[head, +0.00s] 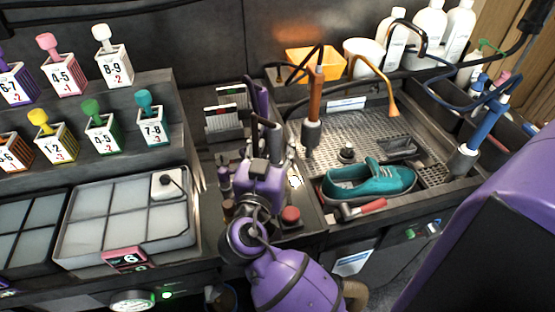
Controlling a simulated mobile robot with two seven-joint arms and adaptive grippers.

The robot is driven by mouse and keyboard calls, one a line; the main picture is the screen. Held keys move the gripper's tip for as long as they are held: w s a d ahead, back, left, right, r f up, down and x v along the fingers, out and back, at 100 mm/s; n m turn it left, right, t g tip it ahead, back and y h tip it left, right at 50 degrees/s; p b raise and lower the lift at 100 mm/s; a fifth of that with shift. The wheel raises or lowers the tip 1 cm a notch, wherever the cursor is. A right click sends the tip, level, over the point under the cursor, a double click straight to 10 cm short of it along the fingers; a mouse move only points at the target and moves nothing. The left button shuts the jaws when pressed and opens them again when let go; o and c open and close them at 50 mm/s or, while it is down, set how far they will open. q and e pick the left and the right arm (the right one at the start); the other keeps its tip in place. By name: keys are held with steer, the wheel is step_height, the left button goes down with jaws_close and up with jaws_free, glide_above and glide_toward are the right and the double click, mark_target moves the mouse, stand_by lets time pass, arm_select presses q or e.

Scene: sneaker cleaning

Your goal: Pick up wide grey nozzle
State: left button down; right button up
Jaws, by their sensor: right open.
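My right gripper (264,138) reaches up from the bottom centre on a purple arm, over the narrow strip between the left racks and the wash tray. Its dark fingers are open. Small tools and holders stand close around and behind them, and the fingers hide part of these. I cannot clearly make out the wide grey nozzle. A small dark grey round piece (347,152) and a dark grey wide block (398,148) sit in the tray to the right, apart from the gripper. My left gripper is not in view.
A teal sneaker (370,180) lies in the perforated wash tray (345,118). A red-handled tool (362,209) and a red button (291,215) are at the front. An orange-brown hose tool (315,105) and a blue one (487,125) stand upright. Numbered boxes (111,68) are at left.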

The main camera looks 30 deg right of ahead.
steer(key=shift+d, duration=0.1)
jaws_close()
steer(key=shift+w+r, duration=0.1)
stand_by(0.6)
